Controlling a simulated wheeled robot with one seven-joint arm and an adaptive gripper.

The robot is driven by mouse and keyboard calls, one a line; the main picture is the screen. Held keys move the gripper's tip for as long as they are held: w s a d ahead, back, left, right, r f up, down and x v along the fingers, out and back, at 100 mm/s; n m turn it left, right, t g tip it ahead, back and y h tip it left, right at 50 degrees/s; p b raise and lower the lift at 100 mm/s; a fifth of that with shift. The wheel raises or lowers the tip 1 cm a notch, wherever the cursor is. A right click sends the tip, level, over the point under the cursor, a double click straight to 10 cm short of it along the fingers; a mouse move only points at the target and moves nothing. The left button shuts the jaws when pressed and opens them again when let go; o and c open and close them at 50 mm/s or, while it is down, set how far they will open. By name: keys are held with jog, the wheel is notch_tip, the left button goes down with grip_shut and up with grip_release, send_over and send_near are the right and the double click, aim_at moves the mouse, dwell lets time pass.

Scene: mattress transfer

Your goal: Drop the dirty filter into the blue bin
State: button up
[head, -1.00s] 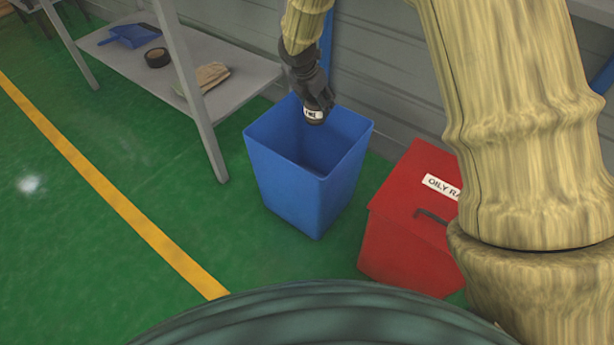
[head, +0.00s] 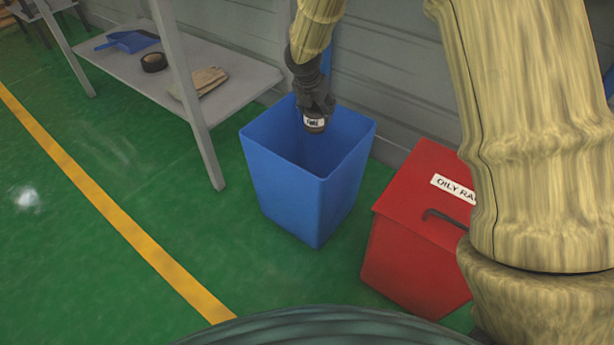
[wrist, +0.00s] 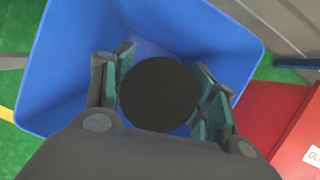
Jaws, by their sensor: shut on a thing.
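The blue bin (head: 300,187) stands on the green floor with its open top facing up. My gripper (head: 315,112) is over the bin's opening, toward its far side. It is shut on the filter (head: 314,124), a small dark cylinder with a white printed label. In the wrist view, the dark round end of the filter (wrist: 159,94) sits between the green-padded fingers, with the blue bin's walls (wrist: 60,60) around it. The bin's floor is mostly hidden. Exactly how far the filter is below the rim is hard to tell.
A red lidded box (head: 415,230) marked as oily rags stands close to the right of the bin. A grey shelf (head: 245,78) to the left holds a blue dustpan (head: 130,41), black tape roll (head: 154,61) and brown item (head: 203,81). A grey wall is behind.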

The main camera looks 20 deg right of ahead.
jog(key=shift+f+b, duration=1.6)
jog(key=shift+f, duration=0.05)
jog(key=o, duration=1.2)
jog(key=shift+c, duration=0.2)
jog(key=v, duration=1.2)
jog(key=shift+r, duration=0.1)
